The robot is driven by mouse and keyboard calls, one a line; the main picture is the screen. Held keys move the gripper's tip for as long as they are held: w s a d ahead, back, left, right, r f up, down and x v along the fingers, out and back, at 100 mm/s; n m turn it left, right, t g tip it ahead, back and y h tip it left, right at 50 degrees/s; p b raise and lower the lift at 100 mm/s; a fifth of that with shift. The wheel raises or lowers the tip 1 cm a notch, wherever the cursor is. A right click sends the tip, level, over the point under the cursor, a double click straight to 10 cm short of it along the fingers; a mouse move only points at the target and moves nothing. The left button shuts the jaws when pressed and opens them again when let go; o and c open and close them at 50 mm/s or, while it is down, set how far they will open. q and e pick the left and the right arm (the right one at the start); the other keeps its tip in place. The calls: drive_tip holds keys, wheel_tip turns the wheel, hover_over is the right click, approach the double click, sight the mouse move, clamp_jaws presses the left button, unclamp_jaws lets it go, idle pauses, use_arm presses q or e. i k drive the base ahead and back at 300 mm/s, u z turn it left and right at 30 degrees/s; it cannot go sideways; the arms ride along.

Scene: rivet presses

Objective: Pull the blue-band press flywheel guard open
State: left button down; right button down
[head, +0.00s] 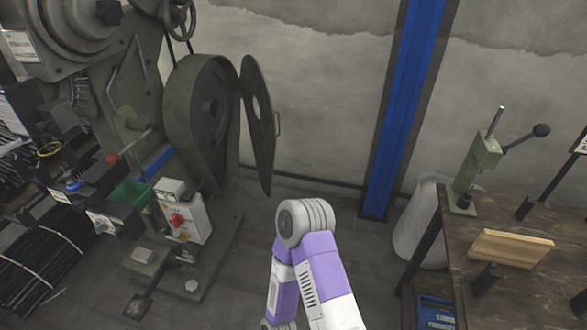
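The press (140,65) with a blue band (158,163) on its lower body stands at the left. Its flywheel housing (190,105) is dark green, with the round flywheel (212,108) showing inside. The flywheel guard (262,150) is a dark green plate with an opening near its top. It stands swung out at an angle from the housing, with a clear gap between them. A small handle (278,124) sits on its right side. Neither of my grippers is in view; only a bent purple and white arm of mine shows at the bottom middle.
A control box (185,218) with a red knob is on the press's front. A wooden bench (530,285) with a lever press (484,160) stands at the right. A blue post (402,110) rises by the wall. The floor between press and bench is mostly clear.

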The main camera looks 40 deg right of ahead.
sight(263, 135)
drive_tip(key=u, duration=0.45)
drive_tip(key=k, duration=0.25)
drive_tip(key=z, duration=1.4)
drive_tip(key=i, duration=1.15)
drive_tip(key=u, duration=0.55)
drive_tip(key=i, duration=0.45)
drive_tip(key=u, duration=0.3)
